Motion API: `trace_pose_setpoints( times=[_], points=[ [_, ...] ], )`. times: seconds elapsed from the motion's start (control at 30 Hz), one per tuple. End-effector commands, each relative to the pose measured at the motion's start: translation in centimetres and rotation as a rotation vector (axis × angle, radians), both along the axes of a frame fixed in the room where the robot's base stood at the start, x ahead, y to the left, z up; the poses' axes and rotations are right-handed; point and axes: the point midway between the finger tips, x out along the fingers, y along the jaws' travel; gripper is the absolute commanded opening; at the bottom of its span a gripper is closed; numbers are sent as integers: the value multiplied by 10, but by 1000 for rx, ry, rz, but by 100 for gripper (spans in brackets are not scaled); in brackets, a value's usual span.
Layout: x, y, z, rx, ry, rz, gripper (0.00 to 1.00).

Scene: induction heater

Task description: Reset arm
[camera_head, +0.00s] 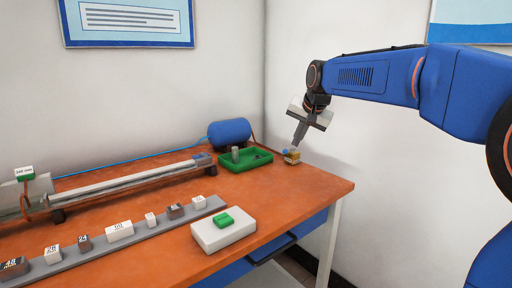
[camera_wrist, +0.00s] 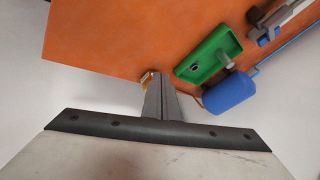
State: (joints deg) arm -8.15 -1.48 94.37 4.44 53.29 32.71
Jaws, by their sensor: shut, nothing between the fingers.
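My gripper (camera_head: 299,136) is at the end of my blue arm, above the far right corner of the orange table (camera_head: 325,186). Its fingers are together with nothing between them. In the wrist view its fingers (camera_wrist: 158,85) point toward the table. A small tan and yellow block (camera_head: 292,157) with a blue part sits on the table just below the fingertips. In the wrist view this block (camera_wrist: 147,78) is mostly hidden behind the fingers, so I cannot tell whether they touch it.
A green tray (camera_head: 262,165) and a blue cylinder (camera_head: 229,133) stand left of my gripper. A long rail (camera_head: 130,181) and a grey strip (camera_head: 100,249) with several labelled blocks lie further left. A white box with a green button (camera_head: 222,219) is at the front. White walls stand close behind.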

Motion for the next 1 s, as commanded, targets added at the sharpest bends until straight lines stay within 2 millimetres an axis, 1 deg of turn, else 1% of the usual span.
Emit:
trace_pose_setpoints(
  times=[0.03, 0.1, 0.27, 0.3, 0.47, 0.6, 0.77, 0.9, 1.0],
  points=[
    [-22, -8, -1, -16, 1, 12, 0],
    [-49, -18, -8, -41, 8, 33, 0],
    [-110, -39, -26, -95, 21, 80, 0],
    [-125, -43, -31, -108, 25, 93, 0],
    [-186, -61, -56, -159, 41, 142, 0],
    [-239, -74, -82, -204, 57, 187, 0],
    [-298, -87, -117, -251, 75, 238, 0],
    [-347, -96, -151, -291, 92, 284, 0],
    [-378, -101, -176, -317, 103, 316, 0]
  ],
)
